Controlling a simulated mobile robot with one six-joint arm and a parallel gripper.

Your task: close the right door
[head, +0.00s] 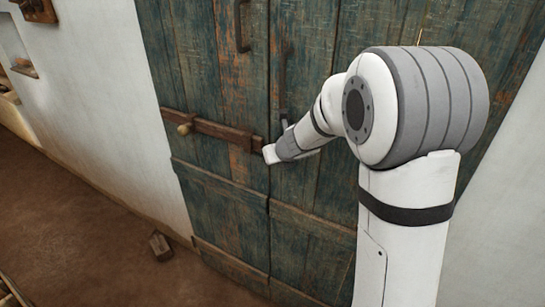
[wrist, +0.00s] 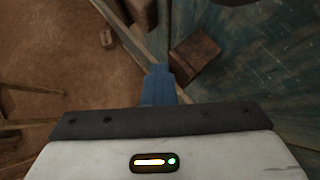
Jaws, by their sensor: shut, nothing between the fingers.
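The right door (head: 305,236) is a weathered teal plank leaf, partly hidden behind my arm. It meets the left door (head: 215,213) along a near-vertical line, and the two look close to flush in the head view; I cannot tell whether a small gap remains. My gripper (head: 269,154) is shut and empty, at the meeting edge beside the right end of the wooden bar. In the wrist view, my blue-grey fingers (wrist: 158,84) are together near a brown wooden block (wrist: 195,57), with teal planks (wrist: 270,60) at the right. Whether the fingers touch the door is unclear.
A wooden bar (head: 222,131) with a round knob lies across the left door. Metal pull handles (head: 241,25) hang above. A small wooden block (head: 160,246) lies on the brown floor, which is open at the left. White walls flank the doors.

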